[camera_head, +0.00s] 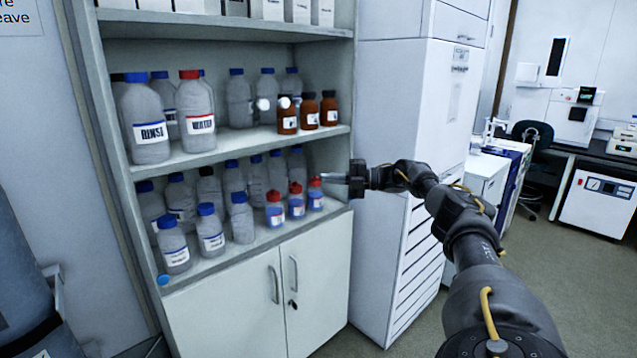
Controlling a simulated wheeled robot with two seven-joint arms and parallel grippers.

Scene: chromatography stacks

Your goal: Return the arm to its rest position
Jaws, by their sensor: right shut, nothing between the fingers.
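My right arm comes in from the lower right and reaches left toward the shelf unit. My right gripper (333,179) is shut and empty, level with the lower shelf at its right end. Its fingertips point left, close to the red cap of the rightmost small bottle (316,201); I cannot tell whether they touch it. My left gripper is not in view.
The open shelf unit (241,139) holds several bottles, including a red-capped WATER bottle (196,118) and brown bottles (309,112). Its cabinet doors (230,318) are shut. A white drawer cabinet (387,60) stands right of it. Open floor (572,285) lies at the right.

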